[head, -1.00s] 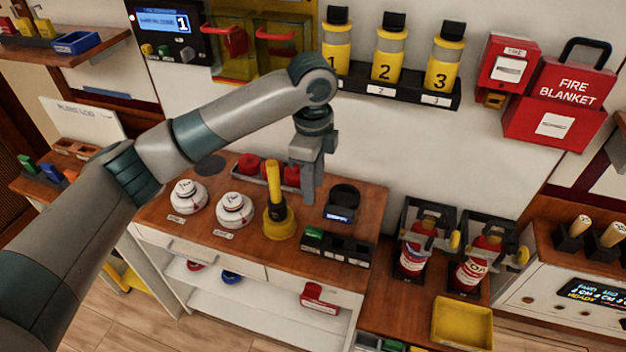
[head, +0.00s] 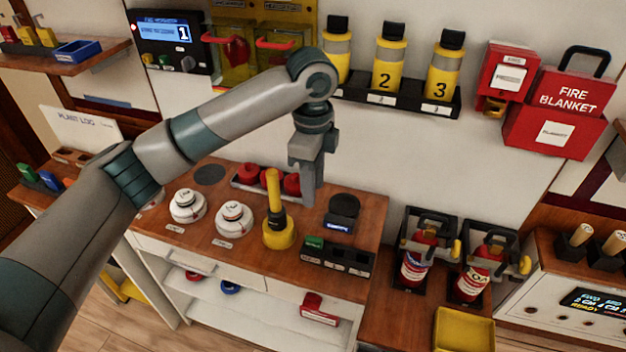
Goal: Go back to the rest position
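My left gripper (head: 308,190) hangs pointing down above the wooden counter (head: 350,270), just right of a yellow plunger-like tool (head: 277,222). Its fingers are seen nearly edge-on, so I cannot tell whether they are open or shut. No held object shows at its tips. My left arm reaches in from the left, its forearm passing in front of the wall. My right gripper is not in view.
Two white round detectors (head: 234,218) stand left of the tool, with red pieces in a tray (head: 248,178) behind. A black round holder (head: 343,208) is at the right. Numbered yellow canisters (head: 386,62) and a fire blanket box (head: 555,115) are above. Two extinguishers (head: 414,266) stand right.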

